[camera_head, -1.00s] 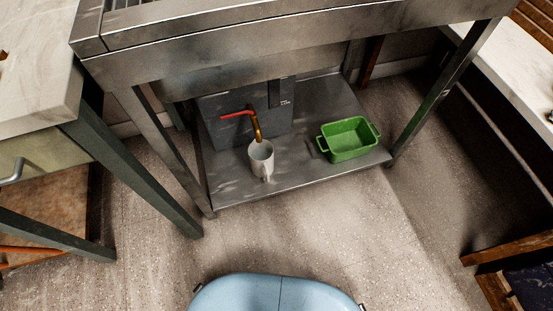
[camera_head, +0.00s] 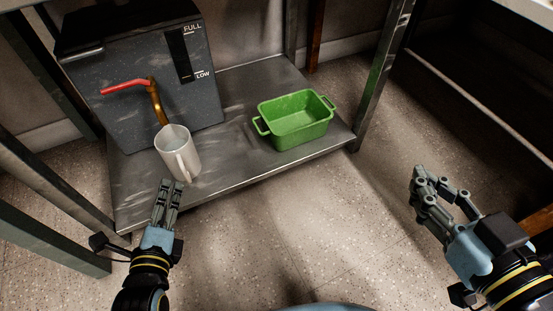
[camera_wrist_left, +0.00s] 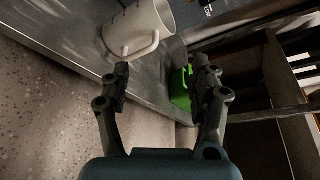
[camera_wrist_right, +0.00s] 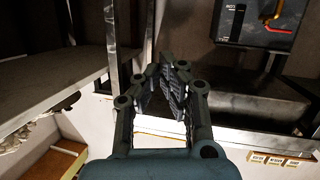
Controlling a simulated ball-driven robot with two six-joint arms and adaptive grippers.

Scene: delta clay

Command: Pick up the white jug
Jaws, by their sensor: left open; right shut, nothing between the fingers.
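The white jug (camera_head: 178,153) stands upright on the low metal shelf, under the brass spout of the dark tank. Its handle faces the front, towards my left gripper. My left gripper (camera_head: 168,186) is open and empty, just in front of the jug and apart from it as far as I can tell. In the left wrist view the jug (camera_wrist_left: 138,28) is at the top, beyond the left gripper's fingers (camera_wrist_left: 163,72), with its handle near the left fingertip. My right gripper (camera_head: 428,180) is shut and empty, over the floor at the right; its fingers (camera_wrist_right: 167,70) also show in the right wrist view.
The dark tank (camera_head: 140,85) with a red tap lever (camera_head: 124,86) and spout (camera_head: 156,101) stands behind the jug. A green dish (camera_head: 296,120) sits to the right on the shelf (camera_head: 226,160). Shelf legs (camera_head: 384,75) stand either side. The floor in front is clear.

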